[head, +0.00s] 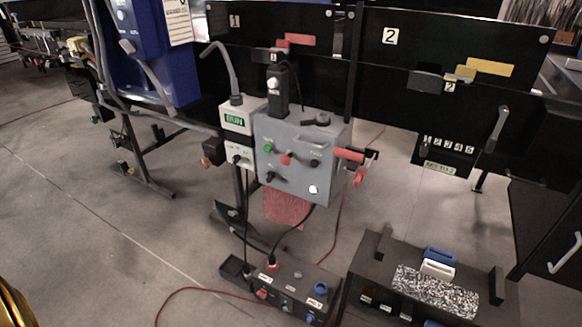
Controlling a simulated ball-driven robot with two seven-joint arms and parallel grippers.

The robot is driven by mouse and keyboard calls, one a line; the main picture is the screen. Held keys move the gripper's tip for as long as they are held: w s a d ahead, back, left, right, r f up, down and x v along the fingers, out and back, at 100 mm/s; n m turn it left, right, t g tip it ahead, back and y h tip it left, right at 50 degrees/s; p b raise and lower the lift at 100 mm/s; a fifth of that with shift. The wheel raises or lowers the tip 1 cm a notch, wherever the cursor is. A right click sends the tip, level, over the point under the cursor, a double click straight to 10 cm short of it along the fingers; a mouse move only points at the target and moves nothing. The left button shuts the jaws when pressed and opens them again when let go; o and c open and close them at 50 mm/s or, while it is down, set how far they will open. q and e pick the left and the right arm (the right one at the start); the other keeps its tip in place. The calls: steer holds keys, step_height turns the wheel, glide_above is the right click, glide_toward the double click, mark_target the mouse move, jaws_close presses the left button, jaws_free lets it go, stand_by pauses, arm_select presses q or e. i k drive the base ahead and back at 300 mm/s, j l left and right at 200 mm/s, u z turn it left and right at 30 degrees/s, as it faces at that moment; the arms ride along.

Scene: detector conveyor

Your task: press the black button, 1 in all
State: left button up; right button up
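A grey control box (298,187) hangs on the black frame in the middle of the head view. Its front carries a green button (268,149), a red button (286,159), a white button (313,189) and two small dark controls. One dark control (315,163) is at the right of the front. The other dark control (270,177) is at the lower left and looks like a knob or lever. I cannot tell for sure which of these is the black button. Neither of my grippers shows, and nothing touches the box front.
A red-handled lever (349,155) sticks out at the box's right side. A white RUN display unit (237,121) adjoins its left. A dark switch box (285,291) with cables and a black case (400,270) stand low in front. Open grey floor (90,235) lies left.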

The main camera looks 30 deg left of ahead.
mark_target(314, 162)
steer(key=i+j, duration=0.15)
steer(key=j, duration=0.25)
steer(key=i+j, duration=0.1)
steer(key=j, duration=0.3)
steer(key=i+j, duration=0.15)
steer(key=j, duration=0.2)
steer(key=i+j, duration=0.1)
steer(key=j, duration=0.3)
steer(key=i+j, duration=0.15)
steer(key=j, duration=0.25)
steer(key=i+j, duration=0.1)
steer(key=j, duration=0.3)
